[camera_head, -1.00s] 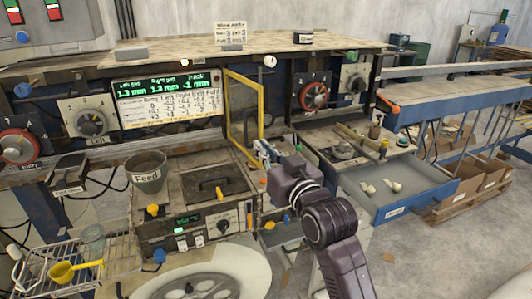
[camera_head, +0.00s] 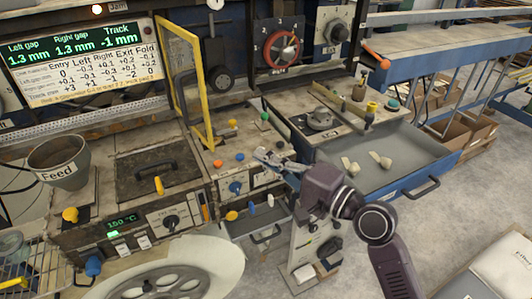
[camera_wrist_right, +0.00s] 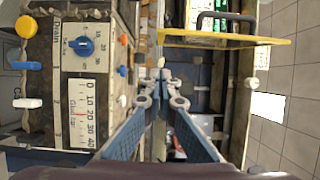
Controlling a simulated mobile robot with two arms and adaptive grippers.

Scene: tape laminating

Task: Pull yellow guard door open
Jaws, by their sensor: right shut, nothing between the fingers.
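The yellow guard door (camera_head: 206,95) is an upright open frame. It stands out at an angle from the machine front, right of the green-lettered display. My right gripper (camera_head: 262,156) is shut and empty, to the right of the door's lower corner and apart from it in the head view. In the right wrist view a yellow bar (camera_wrist_right: 225,38) crosses the upper part, beyond the fingertips (camera_wrist_right: 160,84). I cannot tell the exact depth between them. My left gripper is not in view.
A grey drawer (camera_head: 375,160) with pale pieces stands open right of my right gripper. Knobs (camera_head: 237,187) are close below the fingers. A feed bucket (camera_head: 60,160) and hot plate box (camera_head: 150,165) are at left. A large reel (camera_head: 170,275) is in front.

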